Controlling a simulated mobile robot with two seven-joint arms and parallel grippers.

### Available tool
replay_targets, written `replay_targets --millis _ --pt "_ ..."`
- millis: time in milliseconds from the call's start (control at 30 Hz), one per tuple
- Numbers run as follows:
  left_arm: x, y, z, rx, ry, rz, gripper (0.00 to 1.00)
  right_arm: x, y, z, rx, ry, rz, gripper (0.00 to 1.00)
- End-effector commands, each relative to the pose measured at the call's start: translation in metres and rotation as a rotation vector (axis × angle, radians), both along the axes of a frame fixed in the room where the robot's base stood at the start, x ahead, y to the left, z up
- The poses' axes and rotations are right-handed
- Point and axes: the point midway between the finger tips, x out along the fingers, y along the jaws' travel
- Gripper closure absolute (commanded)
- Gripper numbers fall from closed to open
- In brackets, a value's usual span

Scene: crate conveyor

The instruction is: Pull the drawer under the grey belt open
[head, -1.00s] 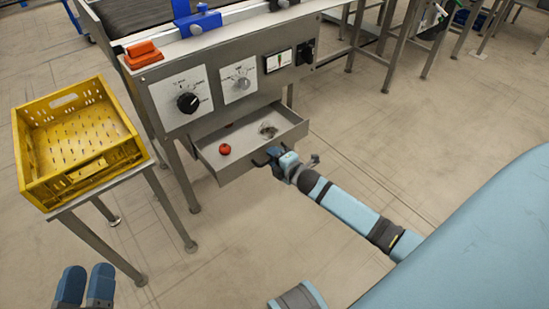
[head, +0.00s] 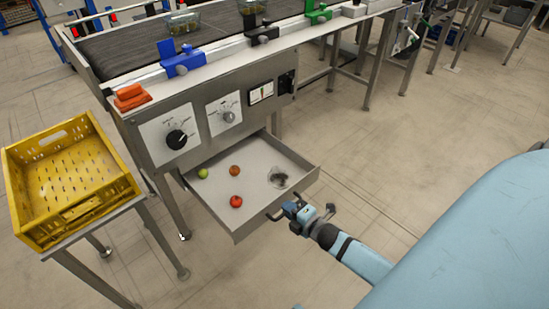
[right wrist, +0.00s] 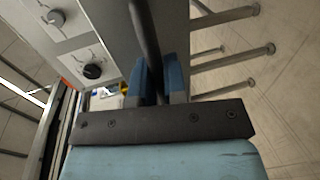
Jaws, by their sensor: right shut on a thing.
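The metal drawer (head: 217,215) stands well out from the panel under the grey belt (head: 135,47). A green, an orange-brown and a red round fruit, plus a small dark see-through item, lie inside it. My right gripper (head: 289,212) is at the drawer's front and shut on the dark bar handle (head: 273,215). In the right wrist view the dark handle (right wrist: 146,45) runs between the blue fingers of my right gripper (right wrist: 160,78). My left gripper is not in view.
A yellow crate (head: 22,165) stands on a small metal table at the left. The panel above the drawer has dials (head: 177,139). Orange blocks (head: 131,97) and blue (head: 180,62), black and green fixtures sit along the belt's edge. The floor in front is clear.

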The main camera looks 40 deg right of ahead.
Motion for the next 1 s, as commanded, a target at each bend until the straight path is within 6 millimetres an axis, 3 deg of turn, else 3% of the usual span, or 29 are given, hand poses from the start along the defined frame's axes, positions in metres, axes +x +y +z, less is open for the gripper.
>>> replay_targets --millis 100,433,467,533,867,1000 --pt "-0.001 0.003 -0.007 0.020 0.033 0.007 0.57 -0.012 0.000 0.000 0.001 0.001 0.000 1.00" --pt "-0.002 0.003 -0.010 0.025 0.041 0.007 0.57 -0.014 -0.001 0.000 0.000 -0.001 0.001 1.00" --pt "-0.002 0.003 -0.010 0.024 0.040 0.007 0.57 -0.013 -0.001 0.000 0.000 -0.001 0.001 0.81" --pt "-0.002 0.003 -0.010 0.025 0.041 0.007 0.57 -0.013 -0.001 0.000 0.000 -0.001 0.001 0.65" --pt "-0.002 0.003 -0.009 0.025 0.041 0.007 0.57 -0.015 -0.001 0.001 0.000 0.000 0.000 0.64" --pt "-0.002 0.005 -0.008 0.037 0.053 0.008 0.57 -0.031 -0.002 0.004 0.001 0.002 -0.001 0.64"
